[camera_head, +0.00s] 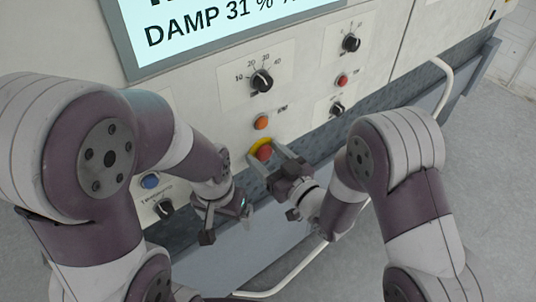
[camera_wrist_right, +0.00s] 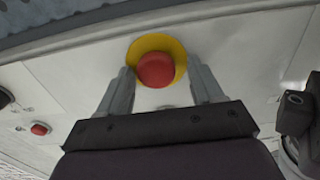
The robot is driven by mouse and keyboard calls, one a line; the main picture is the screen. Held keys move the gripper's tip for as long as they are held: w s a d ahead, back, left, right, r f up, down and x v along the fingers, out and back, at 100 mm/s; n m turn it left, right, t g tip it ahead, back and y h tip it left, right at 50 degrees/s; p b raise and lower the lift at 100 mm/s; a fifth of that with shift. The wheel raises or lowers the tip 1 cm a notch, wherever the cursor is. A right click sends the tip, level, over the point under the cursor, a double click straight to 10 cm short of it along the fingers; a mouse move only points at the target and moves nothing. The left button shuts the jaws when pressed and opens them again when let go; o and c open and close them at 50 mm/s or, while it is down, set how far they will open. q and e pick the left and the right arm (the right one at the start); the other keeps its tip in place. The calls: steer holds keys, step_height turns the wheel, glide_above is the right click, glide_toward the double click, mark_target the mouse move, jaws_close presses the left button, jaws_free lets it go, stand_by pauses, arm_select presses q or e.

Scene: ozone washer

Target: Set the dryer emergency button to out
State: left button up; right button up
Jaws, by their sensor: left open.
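The emergency button is a red mushroom knob on a yellow collar (camera_head: 264,153), low on the machine's front panel. In the right wrist view the red button (camera_wrist_right: 156,69) sits at the upper middle, facing me. My right gripper (camera_head: 267,162) is open at the button, with one finger on either side. In the right wrist view the open fingers (camera_wrist_right: 162,76) show gaps to the red knob, and nothing is held. I cannot tell whether the button is in or out. My left gripper (camera_head: 227,222) is open and empty, lower left of the button.
An orange button (camera_head: 262,123) and a black dial (camera_head: 262,81) are above the emergency button. A blue button (camera_head: 150,181) and another dial (camera_head: 165,208) are left, close to my left arm. A pale rail (camera_head: 443,85) runs along the machine's front. Grey floor is clear at right.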

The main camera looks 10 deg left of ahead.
steer(key=shift+w+d, duration=0.15)
jaws_close()
steer(key=shift+d+f+b, duration=0.15)
steer(key=shift+f+b, duration=0.1)
steer(key=shift+b, duration=0.4)
steer(key=shift+s+d+b, duration=0.2)
steer(key=shift+s+b, duration=0.1)
steer(key=shift+s, duration=0.05)
steer(key=shift+r, duration=0.15)
steer(key=shift+o, duration=0.7)
jaws_free()
steer(key=shift+s+d+r, duration=0.1)
steer(key=shift+d, duration=0.1)
